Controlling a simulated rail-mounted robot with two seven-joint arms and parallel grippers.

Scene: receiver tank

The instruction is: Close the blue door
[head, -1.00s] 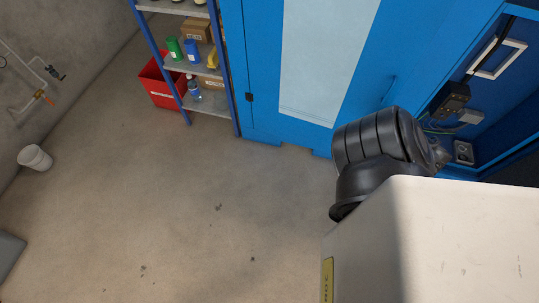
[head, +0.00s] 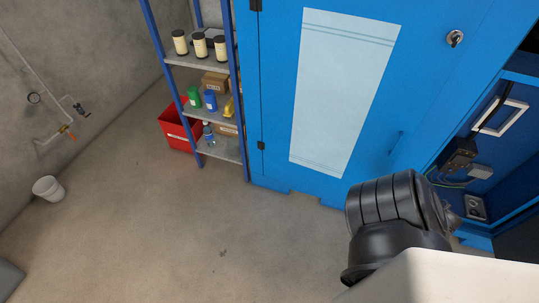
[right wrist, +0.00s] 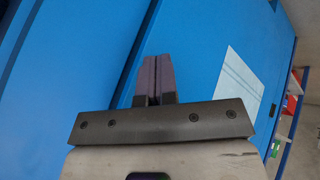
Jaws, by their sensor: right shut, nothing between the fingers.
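The blue door (head: 420,80) fills the upper middle of the head view. It has a pale sheet (head: 343,90) on its face, hinges (head: 261,145) on its left side and a round lock (head: 455,38) near its right edge. It looks flush or nearly so with its frame; I cannot tell whether a small gap remains. In the right wrist view my right gripper (right wrist: 156,62) is shut and empty, its fingers pointing along a blue surface (right wrist: 95,60). I cannot tell whether they touch it. My left gripper is not in view.
A shelf rack (head: 212,58) with cans and bottles stands left of the door, with a red bin (head: 178,132) beside it. A white bucket (head: 48,188) is by the left wall. An open blue recess with a socket (head: 474,208) is at right. The floor in front is clear.

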